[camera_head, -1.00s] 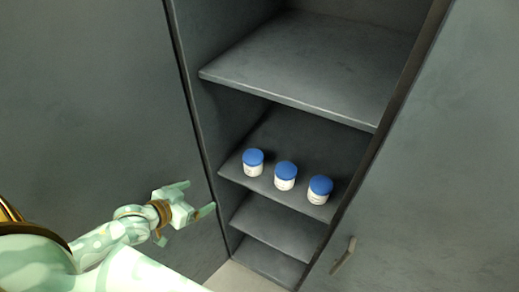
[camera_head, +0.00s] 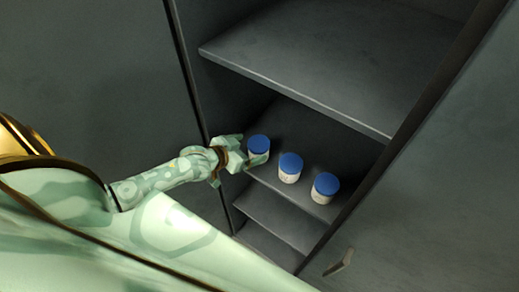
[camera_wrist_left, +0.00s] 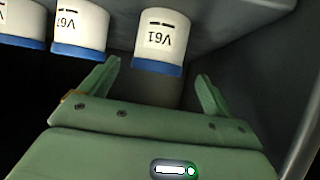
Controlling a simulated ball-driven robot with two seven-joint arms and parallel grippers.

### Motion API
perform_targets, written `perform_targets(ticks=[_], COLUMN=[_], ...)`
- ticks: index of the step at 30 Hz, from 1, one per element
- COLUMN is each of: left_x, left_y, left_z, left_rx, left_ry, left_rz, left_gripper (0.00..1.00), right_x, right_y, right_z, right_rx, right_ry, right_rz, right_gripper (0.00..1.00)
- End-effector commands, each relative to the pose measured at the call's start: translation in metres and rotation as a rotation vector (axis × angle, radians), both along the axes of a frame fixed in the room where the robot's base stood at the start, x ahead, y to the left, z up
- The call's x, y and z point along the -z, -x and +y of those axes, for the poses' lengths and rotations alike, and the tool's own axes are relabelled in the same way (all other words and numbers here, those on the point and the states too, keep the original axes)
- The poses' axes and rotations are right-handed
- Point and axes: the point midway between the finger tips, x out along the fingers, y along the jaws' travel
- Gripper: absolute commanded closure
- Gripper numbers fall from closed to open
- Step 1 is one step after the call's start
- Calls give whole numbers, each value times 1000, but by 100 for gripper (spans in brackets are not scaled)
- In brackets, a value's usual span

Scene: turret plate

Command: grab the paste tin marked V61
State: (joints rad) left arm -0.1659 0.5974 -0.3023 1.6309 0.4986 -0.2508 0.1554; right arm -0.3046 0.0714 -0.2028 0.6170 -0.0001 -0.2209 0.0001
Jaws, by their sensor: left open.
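Three white tins with blue lids stand in a row on a middle cupboard shelf. The leftmost in the head view (camera_head: 259,146) is the tin marked V61 in the left wrist view (camera_wrist_left: 161,38), where it appears upside down. My left gripper (camera_head: 249,150) is open at this tin, its fingers partly covering it in the head view. In the left wrist view the tin stands just beyond the fingertips (camera_wrist_left: 157,72), roughly centred between them. My right gripper is out of view.
The middle tin (camera_head: 290,168) seems to read V67 in the left wrist view (camera_wrist_left: 80,28). The right tin (camera_head: 325,188) stands beyond it, its label cut off there. An upper shelf (camera_head: 300,60) overhangs the row. The cupboard's left side wall is close to my gripper.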

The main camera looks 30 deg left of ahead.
Motion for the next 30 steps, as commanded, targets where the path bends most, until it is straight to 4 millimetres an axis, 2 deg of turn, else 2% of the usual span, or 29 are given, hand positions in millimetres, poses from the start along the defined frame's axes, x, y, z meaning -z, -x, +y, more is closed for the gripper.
perform_targets(ticks=[4, 12, 20, 26, 27, 30], left_x=[7, 29, 30, 30, 30, 29], left_y=[-10, -42, -45, -45, -45, -45], left_z=[-4, -15, -16, -16, -16, -16], left_rx=[0, 0, 0, 0, 0, 0], left_ry=[1, 1, 0, 0, 0, 1], left_rz=[-1, 0, 0, 0, 0, -2], left_gripper=[11, 11, 11, 64, 68, 68], right_x=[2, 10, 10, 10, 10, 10], right_y=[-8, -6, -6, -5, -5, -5], right_z=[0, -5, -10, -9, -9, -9], right_rx=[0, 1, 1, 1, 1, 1], right_ry=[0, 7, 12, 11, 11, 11], right_rz=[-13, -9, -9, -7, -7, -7], right_gripper=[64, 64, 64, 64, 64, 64])
